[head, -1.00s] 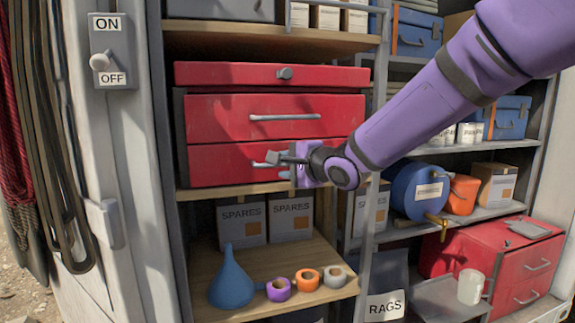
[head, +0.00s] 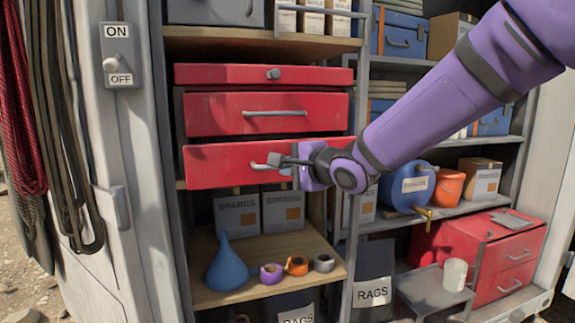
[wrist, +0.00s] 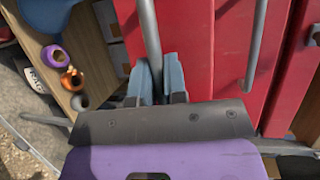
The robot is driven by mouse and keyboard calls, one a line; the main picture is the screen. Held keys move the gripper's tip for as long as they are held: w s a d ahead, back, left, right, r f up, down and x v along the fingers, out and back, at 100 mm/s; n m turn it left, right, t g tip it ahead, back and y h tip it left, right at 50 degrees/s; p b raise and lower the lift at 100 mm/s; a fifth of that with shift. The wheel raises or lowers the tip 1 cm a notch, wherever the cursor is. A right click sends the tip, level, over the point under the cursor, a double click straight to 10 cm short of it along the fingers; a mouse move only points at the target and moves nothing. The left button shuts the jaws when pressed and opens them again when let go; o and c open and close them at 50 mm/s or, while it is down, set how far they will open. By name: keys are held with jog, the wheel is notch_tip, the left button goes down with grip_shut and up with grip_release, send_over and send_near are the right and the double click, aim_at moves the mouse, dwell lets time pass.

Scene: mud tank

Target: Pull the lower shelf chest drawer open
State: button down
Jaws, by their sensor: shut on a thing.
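The red shelf chest (head: 215,74) stands on the middle shelf. Its lower drawer (head: 215,165) juts out a little past the drawer above, with a dark gap between them. My gripper (head: 279,159) is at the right part of the lower drawer's grey bar handle (head: 258,166) and covers some of it. In the wrist view the blue-grey fingers of my gripper (wrist: 159,82) are shut around the handle (wrist: 149,35), with the red drawer front (wrist: 195,45) behind. The upper drawer (head: 215,115) looks shut.
Below, a wooden shelf (head: 260,255) holds a blue funnel (head: 228,268), tape rolls (head: 297,265) and SPARES boxes (head: 238,213). A grey upright post (head: 354,260) stands right of the chest. Another red chest (head: 510,260) is at lower right.

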jog(key=s, duration=0.2)
jog(key=s+d, duration=0.1)
jog(key=s, duration=0.1)
jog(key=shift+s+d, duration=0.2)
jog(key=shift+s, duration=0.2)
jog(key=c, duration=1.2)
grip_release()
jog(key=v, duration=1)
jog(key=shift+s+d, duration=0.2)
jog(key=shift+s, duration=0.1)
jog(key=shift+d, duration=0.1)
